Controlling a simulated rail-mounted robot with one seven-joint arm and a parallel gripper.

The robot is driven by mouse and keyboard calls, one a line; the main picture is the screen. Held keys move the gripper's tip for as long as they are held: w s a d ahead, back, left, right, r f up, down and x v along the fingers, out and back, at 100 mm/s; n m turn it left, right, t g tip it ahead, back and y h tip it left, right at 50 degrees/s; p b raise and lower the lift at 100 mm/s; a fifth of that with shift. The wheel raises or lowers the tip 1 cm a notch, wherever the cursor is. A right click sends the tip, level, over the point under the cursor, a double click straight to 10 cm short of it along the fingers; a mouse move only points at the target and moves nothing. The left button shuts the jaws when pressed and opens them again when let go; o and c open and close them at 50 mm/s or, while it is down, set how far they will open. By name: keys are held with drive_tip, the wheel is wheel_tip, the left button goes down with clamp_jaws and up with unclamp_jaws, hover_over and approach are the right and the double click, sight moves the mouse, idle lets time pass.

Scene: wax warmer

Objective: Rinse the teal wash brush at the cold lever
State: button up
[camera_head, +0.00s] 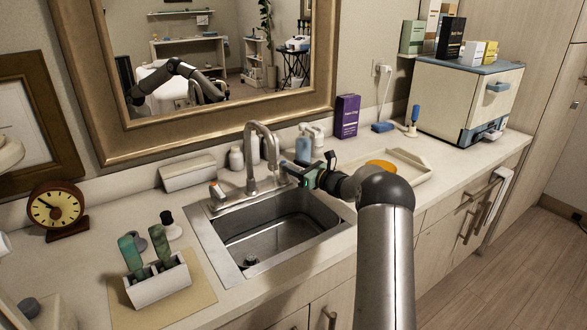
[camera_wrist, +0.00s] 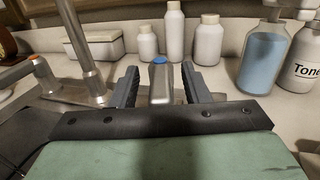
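The cold lever (camera_wrist: 160,85), a metal lever with a blue cap, lies between the two fingers of my gripper (camera_wrist: 160,70) in the wrist view. Bare gaps show on both sides of it, so the fingers look open and not pressed on it. In the head view my gripper (camera_head: 306,168) is right of the faucet (camera_head: 262,145) and largely hides that lever. Two greenish brushes stand in a white holder (camera_head: 158,284) at the left. The left one (camera_head: 130,256) looks the more teal. The sink basin (camera_head: 280,240) holds no brush; I cannot see running water.
The orange-marked lever (camera_head: 216,192) is left of the faucet. White bottles (camera_wrist: 208,42) and a blue bottle (camera_wrist: 263,58) stand behind my gripper. A tray (camera_head: 410,168) with a yellow-orange item lies right. A clock (camera_head: 56,210) stands far left.

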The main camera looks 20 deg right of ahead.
drive_tip(key=b+v, duration=0.2)
drive_tip(key=v, duration=1.5)
drive_tip(key=shift+s+d+b, duration=0.1)
drive_tip(key=shift+s+b, duration=0.1)
drive_tip(key=shift+b, duration=0.2)
